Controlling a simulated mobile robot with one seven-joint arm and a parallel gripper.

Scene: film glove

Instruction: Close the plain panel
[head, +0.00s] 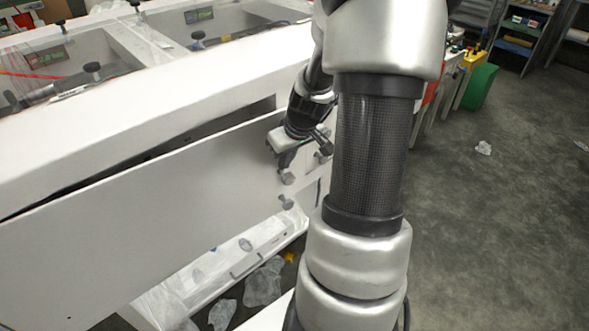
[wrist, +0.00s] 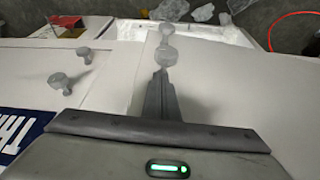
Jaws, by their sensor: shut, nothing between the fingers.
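The plain panel (head: 150,205) is a long white board on the front of the white bench in the head view. It is tilted out from the bench, with a dark gap (head: 130,160) along its top edge. In the wrist view its plain white face (wrist: 235,95) fills the right side, with two grey knobs (wrist: 168,53) near its left edge. My gripper (wrist: 160,78) is shut and empty, its fingertips close to the nearer knob. In the head view my gripper (head: 287,160) is at the panel's right end; whether it touches the panel is unclear.
A neighbouring white panel (wrist: 110,85) with a blue label and two knobs lies left in the wrist view. A white bin (head: 235,255) with crumpled clear film is below the plain panel. Open grey floor (head: 500,220) lies right. My arm hides part of the bench.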

